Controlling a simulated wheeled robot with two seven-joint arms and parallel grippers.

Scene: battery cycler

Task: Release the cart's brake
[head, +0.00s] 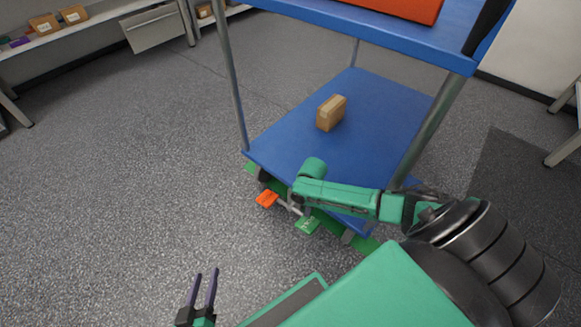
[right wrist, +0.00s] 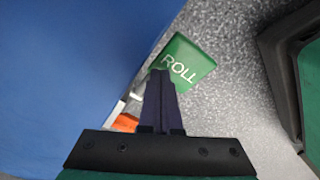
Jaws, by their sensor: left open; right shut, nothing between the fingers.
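The blue cart (head: 375,105) stands in the middle of the head view. At its near lower edge are an orange pedal (head: 267,199) and a green pedal (head: 307,224). In the right wrist view the green pedal (right wrist: 190,62) reads "ROLL", and part of the orange pedal (right wrist: 125,122) shows. My right gripper (right wrist: 160,75) is shut and empty. Its fingertips overlap the near edge of the green pedal; I cannot tell whether they touch it. My right arm hides part of the cart's lower edge in the head view. My left gripper (head: 205,275) is open and empty, over the floor.
A small cardboard box (head: 331,113) sits on the cart's lower shelf. An orange-red item (head: 400,8) is on the upper shelf. Benches stand at the back left and right. The grey floor (head: 130,180) left of the cart is clear.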

